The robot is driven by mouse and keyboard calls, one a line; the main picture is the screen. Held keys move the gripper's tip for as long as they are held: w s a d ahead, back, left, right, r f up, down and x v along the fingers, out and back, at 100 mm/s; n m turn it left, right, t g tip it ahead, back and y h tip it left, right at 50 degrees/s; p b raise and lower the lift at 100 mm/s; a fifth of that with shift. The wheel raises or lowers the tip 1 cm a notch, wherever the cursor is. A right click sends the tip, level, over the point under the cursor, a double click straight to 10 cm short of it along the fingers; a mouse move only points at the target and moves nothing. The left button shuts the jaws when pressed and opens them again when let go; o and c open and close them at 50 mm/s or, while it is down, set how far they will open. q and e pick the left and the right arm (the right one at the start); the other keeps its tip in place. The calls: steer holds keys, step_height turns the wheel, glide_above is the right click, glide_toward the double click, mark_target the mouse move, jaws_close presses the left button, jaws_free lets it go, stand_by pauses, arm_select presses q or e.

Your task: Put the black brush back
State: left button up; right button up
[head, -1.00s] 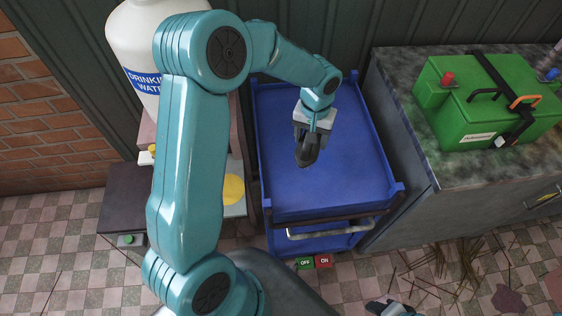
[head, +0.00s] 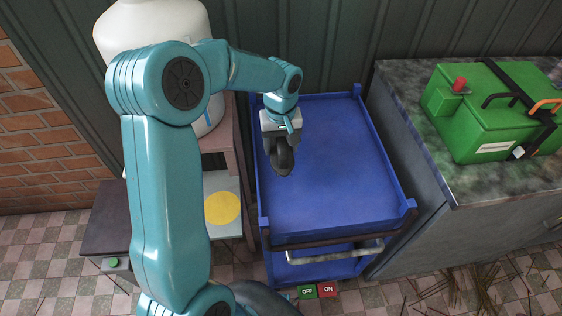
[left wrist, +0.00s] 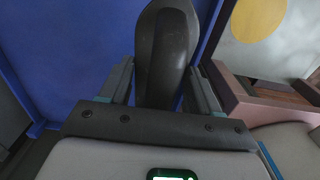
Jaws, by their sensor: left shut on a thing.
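The black brush (head: 283,160) is in my left gripper (head: 282,146), over the left part of the blue cart's tray. Its dark rounded body points down and shows no gap to the fingers. In the left wrist view the brush (left wrist: 166,50) stands between the two fingers (left wrist: 163,85), which are shut on it. Its bristles cannot be made out. My right gripper is not in view.
The blue cart (head: 335,165) has an empty tray with raised rims. Left of it is a light panel with a yellow disc (head: 222,208), below a white water container (head: 150,25). Right is a stone-topped counter (head: 470,185) with a green box (head: 490,110).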

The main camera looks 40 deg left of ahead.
arm_select(q)
step_height(320, 180, down, 7)
steer(key=shift+r, duration=0.1)
stand_by(0.3)
steer(key=o, duration=0.9)
steer(key=shift+o, duration=0.2)
